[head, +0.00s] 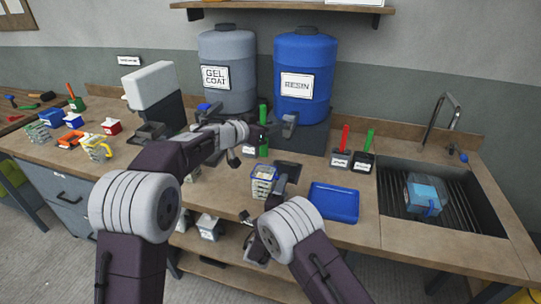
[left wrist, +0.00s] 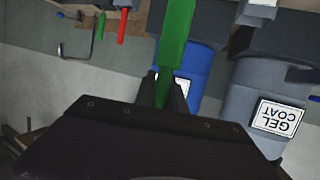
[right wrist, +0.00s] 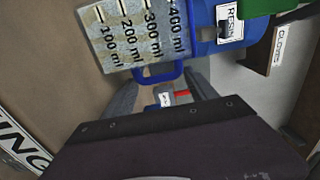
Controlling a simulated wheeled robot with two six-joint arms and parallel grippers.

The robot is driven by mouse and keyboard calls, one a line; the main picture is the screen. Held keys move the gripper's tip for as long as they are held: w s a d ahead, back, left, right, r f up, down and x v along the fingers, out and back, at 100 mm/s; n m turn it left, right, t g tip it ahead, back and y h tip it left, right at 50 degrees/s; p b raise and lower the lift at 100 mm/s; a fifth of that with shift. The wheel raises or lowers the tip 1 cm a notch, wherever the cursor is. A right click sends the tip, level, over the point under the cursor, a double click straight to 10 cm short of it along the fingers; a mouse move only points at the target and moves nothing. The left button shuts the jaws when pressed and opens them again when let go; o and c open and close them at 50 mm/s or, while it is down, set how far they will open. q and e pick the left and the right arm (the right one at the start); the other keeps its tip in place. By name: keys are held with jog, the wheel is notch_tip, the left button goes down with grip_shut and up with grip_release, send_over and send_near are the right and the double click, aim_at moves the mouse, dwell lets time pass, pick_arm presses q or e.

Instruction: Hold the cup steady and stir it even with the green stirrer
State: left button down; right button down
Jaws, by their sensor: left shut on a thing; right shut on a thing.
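The clear measuring cup (head: 263,184) with a blue rim and pale contents stands upright over the counter's front edge. It also shows large in the right wrist view (right wrist: 135,38), with ml marks and a blue handle (right wrist: 158,76). My right gripper (head: 283,180) is shut on that handle, at the cup's right side. The green stirrer (head: 263,115) is upright in my left gripper (head: 272,131), above and behind the cup in the head view. It also shows between the left fingers in the left wrist view (left wrist: 176,35). Its lower end appears above the cup; their exact gap is unclear.
A blue tray (head: 334,203) lies right of the cup, before the sink (head: 395,200) holding a clear blue container. The grey gel coat drum (head: 228,50) and blue resin drum (head: 304,60) stand behind. Red and green stirrers in holders (head: 352,160) stand near the sink. Several small containers crowd the left.

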aim_at(269, 184)
pick_arm(q)
notch_tip(269, 184, down, 14)
jog(key=shift+r, duration=0.2)
dwell(1.0)
jog(key=shift+a, duration=0.1)
